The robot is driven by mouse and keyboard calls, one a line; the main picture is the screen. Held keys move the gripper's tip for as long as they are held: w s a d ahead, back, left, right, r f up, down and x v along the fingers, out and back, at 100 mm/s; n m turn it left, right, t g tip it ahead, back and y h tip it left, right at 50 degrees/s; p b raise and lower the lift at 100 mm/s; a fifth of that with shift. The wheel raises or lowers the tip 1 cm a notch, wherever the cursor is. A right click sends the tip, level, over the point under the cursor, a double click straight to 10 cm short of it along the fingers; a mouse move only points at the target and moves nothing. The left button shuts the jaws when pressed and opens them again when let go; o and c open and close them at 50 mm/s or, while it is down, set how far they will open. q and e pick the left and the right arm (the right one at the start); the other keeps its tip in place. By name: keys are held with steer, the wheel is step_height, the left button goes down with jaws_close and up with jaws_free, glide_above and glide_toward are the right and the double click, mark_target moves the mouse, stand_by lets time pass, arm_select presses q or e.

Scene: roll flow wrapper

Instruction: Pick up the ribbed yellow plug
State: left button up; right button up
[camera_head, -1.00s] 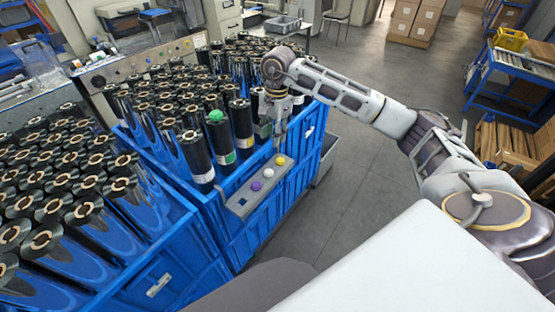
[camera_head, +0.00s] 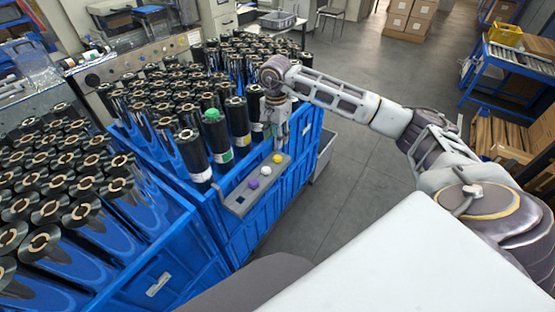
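The yellow plug (camera_head: 278,158) sits at the far end of a grey holder strip (camera_head: 239,205) on the edge of a blue crate. A white plug (camera_head: 266,170) and a purple plug (camera_head: 253,184) sit nearer on the same strip. My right gripper (camera_head: 277,143) points down just above and behind the yellow plug. Its fingers are too small to show whether they are open or whether they touch the plug. My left gripper is out of view.
Blue crates (camera_head: 262,213) hold many upright black rolls (camera_head: 189,150); one roll bears a green plug (camera_head: 211,114). Rolls stand close beside my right gripper. Open floor (camera_head: 350,180) lies right of the crates.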

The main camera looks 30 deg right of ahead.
mark_target(276, 158)
step_height(276, 158, down, 3)
steer(key=shift+f, duration=0.65)
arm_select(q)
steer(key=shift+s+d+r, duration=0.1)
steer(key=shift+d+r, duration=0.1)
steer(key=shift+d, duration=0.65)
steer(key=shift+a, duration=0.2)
arm_select(e)
steer(key=shift+f, duration=0.15)
